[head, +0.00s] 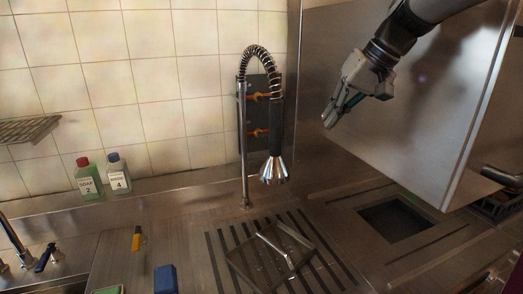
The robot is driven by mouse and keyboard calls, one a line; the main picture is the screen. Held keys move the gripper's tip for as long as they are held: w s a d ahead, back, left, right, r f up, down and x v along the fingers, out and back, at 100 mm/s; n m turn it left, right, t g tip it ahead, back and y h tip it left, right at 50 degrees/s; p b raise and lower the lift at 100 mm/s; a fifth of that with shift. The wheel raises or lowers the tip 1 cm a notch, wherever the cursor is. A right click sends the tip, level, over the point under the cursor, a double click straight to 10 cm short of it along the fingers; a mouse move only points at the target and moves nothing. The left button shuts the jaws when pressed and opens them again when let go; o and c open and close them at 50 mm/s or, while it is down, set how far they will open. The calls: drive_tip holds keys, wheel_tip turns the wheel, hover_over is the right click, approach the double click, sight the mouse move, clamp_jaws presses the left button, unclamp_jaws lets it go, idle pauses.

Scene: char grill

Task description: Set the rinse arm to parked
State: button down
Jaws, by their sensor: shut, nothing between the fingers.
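The rinse arm (245,140) rises from the steel counter in front of the tiled wall. It is a thin upright pipe with a coiled spring hose arching over to the right. Its dark handle and silver spray head (275,170) hang down above the slatted drain area. A dark plate with two orange fittings (257,98) is behind it on the wall. My gripper (328,121) is shut and empty, to the right of the spray head and higher in the picture, apart from it. The part of the plate behind the hose and handle is hidden.
A steel panel (440,110) stands at right, behind my arm. A tray with a silver handle (240,262) lies on the drain slats (325,255). Soap (88,182) and rinse (118,176) bottles stand by the wall. A square opening (396,219) is at right.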

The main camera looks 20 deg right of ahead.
drive_tip(key=a+r+p+x, duration=0.1)
drive_tip(key=a+p+x, duration=0.1)
drive_tip(key=x, duration=1)
drive_tip(key=shift+a+f, duration=0.4)
drive_tip(key=shift+a, duration=0.15)
